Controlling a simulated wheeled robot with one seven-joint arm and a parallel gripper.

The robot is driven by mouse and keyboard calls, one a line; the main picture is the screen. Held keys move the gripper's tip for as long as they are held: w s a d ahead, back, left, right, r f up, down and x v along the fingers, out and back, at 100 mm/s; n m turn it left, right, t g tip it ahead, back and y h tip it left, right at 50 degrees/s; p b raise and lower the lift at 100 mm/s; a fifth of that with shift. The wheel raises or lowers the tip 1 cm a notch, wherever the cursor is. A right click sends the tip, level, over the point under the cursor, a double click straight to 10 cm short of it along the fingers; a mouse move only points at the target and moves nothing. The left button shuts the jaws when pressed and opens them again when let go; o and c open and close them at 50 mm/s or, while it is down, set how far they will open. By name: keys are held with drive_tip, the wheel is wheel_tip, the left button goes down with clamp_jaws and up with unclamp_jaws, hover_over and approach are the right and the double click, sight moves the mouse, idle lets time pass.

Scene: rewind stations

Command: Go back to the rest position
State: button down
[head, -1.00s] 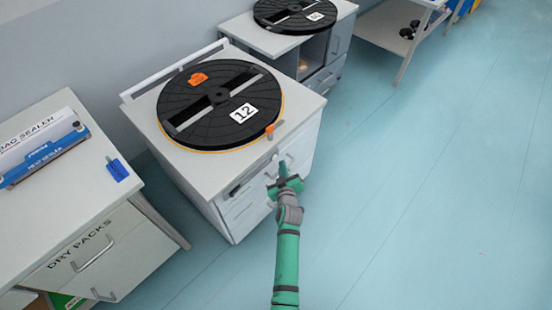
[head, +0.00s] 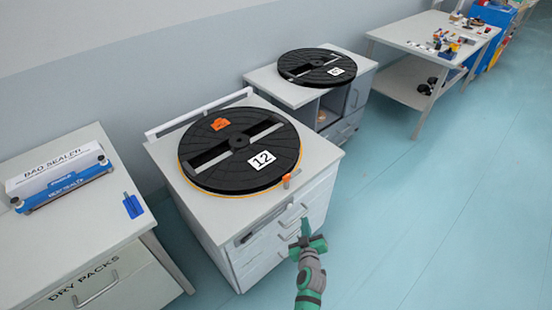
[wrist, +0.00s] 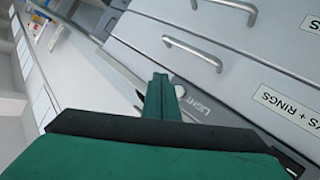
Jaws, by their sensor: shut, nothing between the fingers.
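My gripper (head: 305,236) is shut and empty. In the head view it is at the lower middle, in front of the drawer cabinet (head: 215,225) that carries the reel marked 12 (head: 225,165). In the wrist view the closed fingers (wrist: 160,98) point toward the drawer fronts and a light panel marked LIGHT (wrist: 195,103). I cannot tell whether the fingertips touch the cabinet.
Left of the cabinet is a bench (head: 110,225) with a bag sealer (head: 65,190) and a blue tag (head: 133,206). Behind stand a second reel (head: 330,63) on its cabinet and a cluttered table (head: 395,32). The blue floor (head: 440,200) at right is clear.

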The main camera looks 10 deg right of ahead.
drive_tip(key=s+a+m, duration=0.1)
drive_tip(key=s+a, duration=0.7)
drive_tip(key=s, duration=0.3)
drive_tip(key=s+a+m, duration=0.1)
drive_tip(key=s+a, duration=0.6)
drive_tip(key=s, duration=0.5)
drive_tip(key=s+a+r+y, duration=0.1)
drive_tip(key=s+a+r, duration=0.2)
drive_tip(key=s+r, duration=0.3)
drive_tip(key=s+a+r+y, duration=0.1)
drive_tip(key=s+a+r, duration=0.2)
drive_tip(key=s+r, duration=0.3)
drive_tip(key=s+a+r+t+y, duration=0.1)
drive_tip(key=s+a+r, duration=0.2)
drive_tip(key=s+r, duration=0.3)
drive_tip(key=shift+m+y, duration=0.3)
drive_tip(key=c, duration=2.4)
unclamp_jaws()
drive_tip(key=shift+w+d+r, duration=0.1)
drive_tip(key=shift+c, duration=0.2)
